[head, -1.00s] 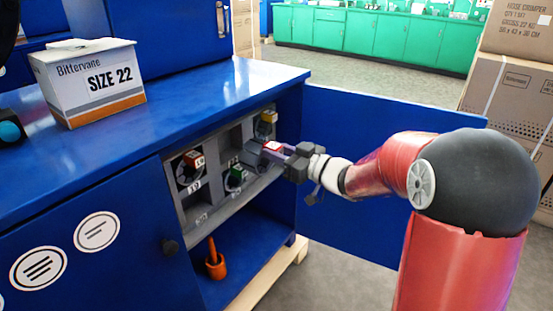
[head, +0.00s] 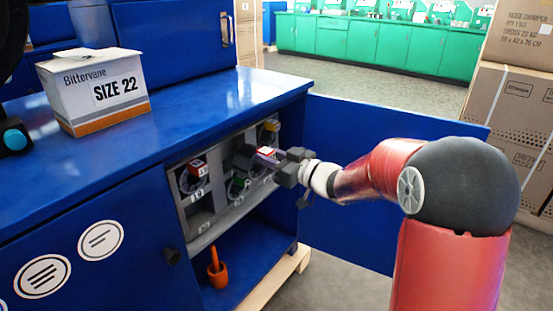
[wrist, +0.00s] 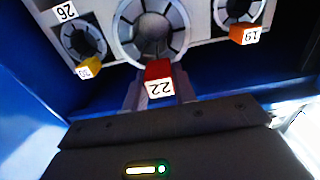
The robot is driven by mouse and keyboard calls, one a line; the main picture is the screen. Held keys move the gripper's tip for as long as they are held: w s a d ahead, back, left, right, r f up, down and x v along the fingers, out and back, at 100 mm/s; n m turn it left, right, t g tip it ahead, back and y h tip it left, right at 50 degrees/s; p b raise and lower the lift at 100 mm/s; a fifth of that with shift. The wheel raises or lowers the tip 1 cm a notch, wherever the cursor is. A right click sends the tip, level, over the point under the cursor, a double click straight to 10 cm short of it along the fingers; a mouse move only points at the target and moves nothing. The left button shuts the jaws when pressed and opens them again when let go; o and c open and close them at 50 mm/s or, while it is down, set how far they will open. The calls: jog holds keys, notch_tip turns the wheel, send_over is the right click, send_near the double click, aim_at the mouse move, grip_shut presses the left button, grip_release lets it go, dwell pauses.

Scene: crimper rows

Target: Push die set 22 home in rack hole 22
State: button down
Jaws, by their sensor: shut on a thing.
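Die set 22 is a dark segmented ring with a red tab marked 22 (head: 266,152). In the wrist view the ring (wrist: 125,32) and its tab show large, with the number upside down. My gripper (head: 279,163) is shut on die set 22 at the grey rack's face, inside the open cabinet. In the wrist view my fingers (wrist: 158,95) reach up to it just behind the red tab. The rack (head: 226,224) has numbered labels. The ring covers its hole, and I cannot tell how deep it sits.
Close neighbours in the rack are an orange-tabbed die set 19 (wrist: 245,34), a yellow-tabbed one (wrist: 88,67) and a green-tabbed one (head: 240,183). A SIZE 22 box (head: 95,92) sits on the cabinet top. An orange object (head: 217,272) stands below.

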aim_at(243, 146)
jog(key=shift+r+x, duration=0.15)
jog(key=shift+x, duration=0.45)
jog(key=shift+r+x, duration=0.15)
jog(key=shift+x, duration=0.5)
jog(key=shift+p+x, duration=0.65)
jog(key=shift+x, duration=2.65)
dwell(1.5)
jog(key=c, duration=1.2)
grip_release()
jog(key=shift+s, duration=0.1)
jog(key=shift+o, duration=0.8)
jog(key=shift+d+f, duration=0.1)
jog(key=shift+f, duration=0.25)
jog(key=shift+r+b+v, duration=0.15)
jog(key=shift+b+v, duration=0.1)
jog(key=shift+v, duration=1.7)
jog(key=shift+r+b+v, duration=0.1)
jog(key=shift+b+v, duration=0.1)
jog(key=shift+v, duration=1.7)
